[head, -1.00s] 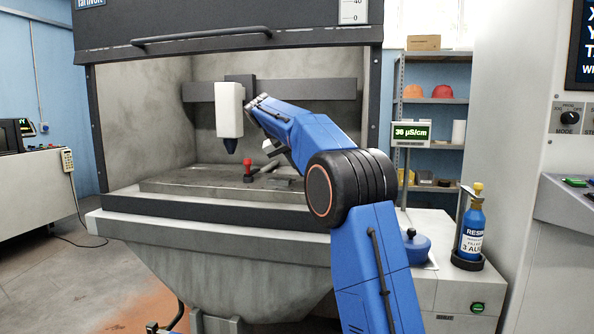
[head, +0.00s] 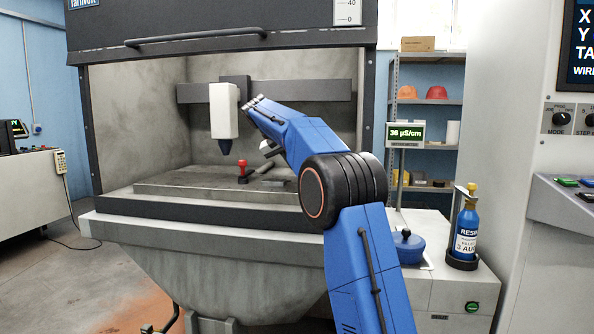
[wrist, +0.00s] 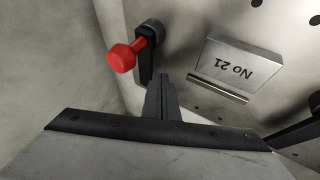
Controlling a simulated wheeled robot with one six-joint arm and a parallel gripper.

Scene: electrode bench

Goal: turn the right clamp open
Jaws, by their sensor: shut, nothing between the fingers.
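In the wrist view, a clamp with a bright red knob (wrist: 122,58) on a dark arm stands at the top left; the upside-down plate lettering suggests this is the right clamp. My gripper (wrist: 161,82) is shut and empty, its dark fingers just below and right of this clamp, apart from the knob in the picture. My arm hides the right side of the plate, the fingers and any clamp there.
A metal block marked "No 21" (wrist: 238,68) lies on the holed plate in the wrist view. In the head view, a white machine head (head: 224,110) hangs above the bench plate (head: 165,188), left of my arm. The chamber's back and side walls close the space.

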